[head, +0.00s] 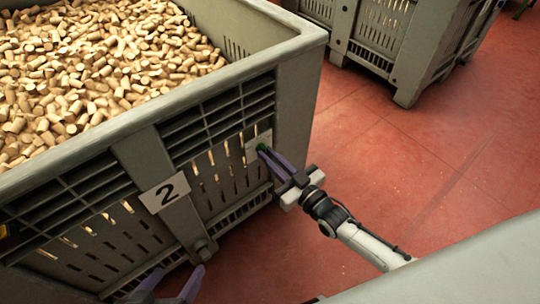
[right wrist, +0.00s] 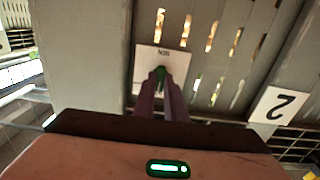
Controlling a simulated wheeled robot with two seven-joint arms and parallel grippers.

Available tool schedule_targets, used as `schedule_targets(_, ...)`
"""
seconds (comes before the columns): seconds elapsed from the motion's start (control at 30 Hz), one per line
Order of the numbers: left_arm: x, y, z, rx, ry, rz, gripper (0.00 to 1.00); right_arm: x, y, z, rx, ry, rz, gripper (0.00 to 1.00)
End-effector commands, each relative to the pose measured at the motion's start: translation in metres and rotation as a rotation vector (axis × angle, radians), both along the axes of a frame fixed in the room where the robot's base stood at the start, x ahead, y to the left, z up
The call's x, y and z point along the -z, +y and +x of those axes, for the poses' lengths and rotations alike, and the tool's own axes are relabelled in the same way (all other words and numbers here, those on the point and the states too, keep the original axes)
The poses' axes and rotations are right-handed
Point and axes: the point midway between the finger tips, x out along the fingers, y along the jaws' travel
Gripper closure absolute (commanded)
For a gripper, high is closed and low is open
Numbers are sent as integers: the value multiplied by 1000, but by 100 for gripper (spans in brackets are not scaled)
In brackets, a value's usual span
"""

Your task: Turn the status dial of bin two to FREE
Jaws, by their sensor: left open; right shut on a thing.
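Bin two (head: 150,125) is a grey slatted crate with a white label "2" (head: 165,192), seen inverted in the right wrist view (right wrist: 281,104). A pale plate (head: 250,152) on its front right carries the small green status dial (right wrist: 160,72). Lettering on the plate (right wrist: 146,60) appears upside down and is too small to read surely. My right gripper (head: 264,151) is shut on the dial, its purple fingers hiding most of it, so its pointing direction is unclear. My left gripper (head: 181,269) is open and empty at the bottom edge, in front of the bin.
The bin is full of cork stoppers (head: 95,65). Another grey crate (head: 385,40) stands behind on the red floor (head: 400,150). The floor between the crates is clear. A grey surface fills the lower right corner.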

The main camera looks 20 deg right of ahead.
Motion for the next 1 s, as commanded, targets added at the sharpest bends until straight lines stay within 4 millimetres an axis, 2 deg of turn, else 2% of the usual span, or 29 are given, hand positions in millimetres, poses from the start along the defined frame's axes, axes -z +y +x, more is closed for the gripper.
schedule_targets(0.5, 5, 1, -6, -3, 14, 0, 32, 2, -1, -1, 0, 11, 14, 100)
schedule_targets(0.53, 5, 1, -6, -3, 14, 0, 32, 2, -1, -1, 0, 11, 14, 84)
schedule_targets(0.6, 5, 1, -6, -4, 14, 0, 32, 2, -1, -1, 0, 10, 15, 72)
schedule_targets(0.87, 4, 1, -5, -4, 11, 0, 32, 1, 0, 0, 0, 8, 15, 70)
schedule_targets(1.0, -1, 1, -2, -6, 1, -1, 32, 0, -2, -7, 0, 9, 15, 70)
